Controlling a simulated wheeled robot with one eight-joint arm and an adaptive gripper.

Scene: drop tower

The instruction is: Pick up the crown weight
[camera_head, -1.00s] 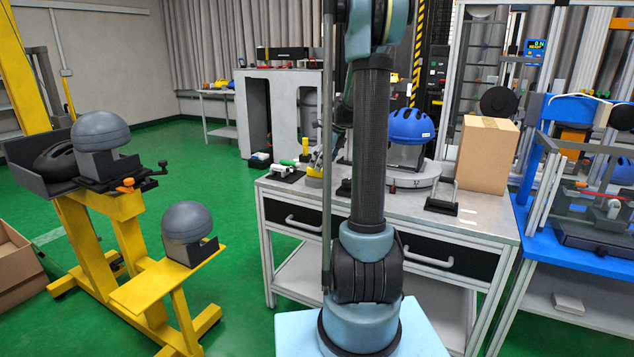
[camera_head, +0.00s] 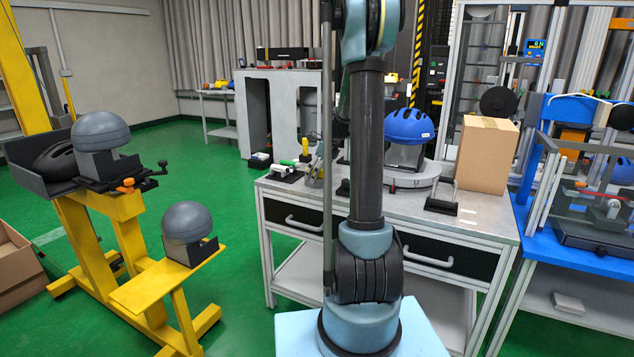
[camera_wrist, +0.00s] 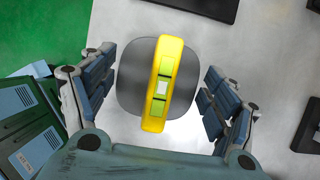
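In the wrist view a dark grey rounded block (camera_wrist: 129,77), which I take to be the crown weight, stands on the light worktop. A yellow bar with green-yellow windows and a pale centre (camera_wrist: 172,52) lies across its top. My gripper (camera_wrist: 158,90) is open, one finger to the left of the block and one to the right. Clear gaps show on both sides, and it holds nothing. In the head view my arm hides the gripper, and I cannot make out the block there.
A blue helmet (camera_head: 407,126) sits on a round base on the workbench (camera_head: 484,223). A cardboard box (camera_head: 484,155) stands to its right. A small tool holder (camera_head: 314,176) stands left of my arm. Dark objects lie near the wrist view's right edge. Grey headforms (camera_head: 187,221) rest on yellow stands.

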